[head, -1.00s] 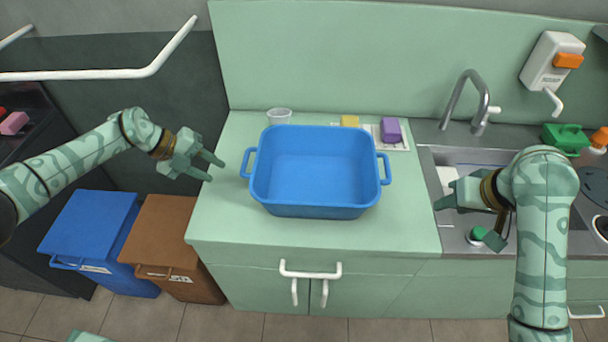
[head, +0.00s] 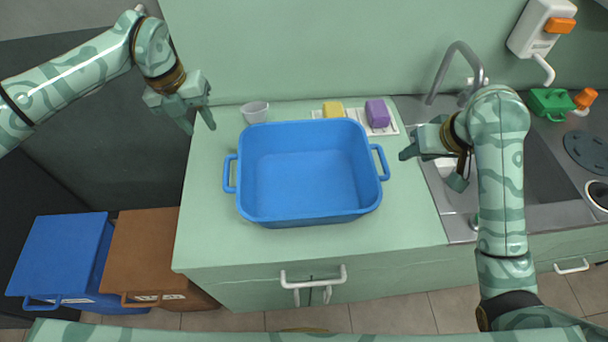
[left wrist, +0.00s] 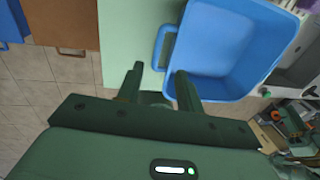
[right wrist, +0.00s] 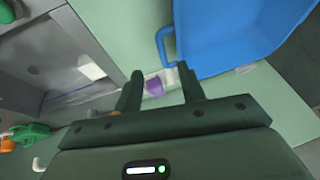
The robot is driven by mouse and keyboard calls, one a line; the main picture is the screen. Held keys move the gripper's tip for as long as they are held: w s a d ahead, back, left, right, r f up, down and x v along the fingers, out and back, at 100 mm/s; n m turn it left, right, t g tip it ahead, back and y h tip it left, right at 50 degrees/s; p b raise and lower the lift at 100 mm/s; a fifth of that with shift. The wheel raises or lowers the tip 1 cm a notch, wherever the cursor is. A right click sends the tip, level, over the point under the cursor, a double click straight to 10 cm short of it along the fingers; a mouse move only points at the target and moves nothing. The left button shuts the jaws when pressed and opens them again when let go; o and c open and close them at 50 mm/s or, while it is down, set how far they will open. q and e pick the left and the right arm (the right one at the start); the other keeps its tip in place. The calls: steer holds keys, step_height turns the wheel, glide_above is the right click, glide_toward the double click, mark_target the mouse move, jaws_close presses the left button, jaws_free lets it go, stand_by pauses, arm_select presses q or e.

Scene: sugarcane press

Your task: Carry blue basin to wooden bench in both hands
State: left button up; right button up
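The blue basin (head: 308,178) sits upright and empty on the green counter (head: 215,235), with a loop handle at its left and right ends. My left gripper (head: 200,125) is open and empty, above and to the left of the left handle (head: 229,173). In the left wrist view the basin (left wrist: 230,50) lies beyond its spread fingers (left wrist: 160,85). My right gripper (head: 408,152) is open and empty, just right of the right handle (head: 382,162). In the right wrist view the basin (right wrist: 225,35) lies ahead of its fingers (right wrist: 162,90). No wooden bench is recognisable.
A sink with a tap (head: 459,70) is on the right. Blue (head: 62,255) and brown (head: 150,250) bins stand at the left.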

mark_target(226, 164)
arm_select(q)
steer(key=d+f, duration=0.1)
steer(key=f, duration=0.4)
steer(key=d+f, duration=0.1)
steer(key=f, duration=0.4)
steer(key=d+f, duration=0.1)
steer(key=f, duration=0.5)
steer(key=shift+w+f, duration=0.1)
steer(key=shift+w, duration=0.15)
arm_select(e)
steer(key=x, duration=1.6)
steer(key=shift+w+f, duration=0.1)
steer(key=shift+f, duration=0.1)
arm_select(q)
jaws_close()
arm_select(e)
jaws_close()
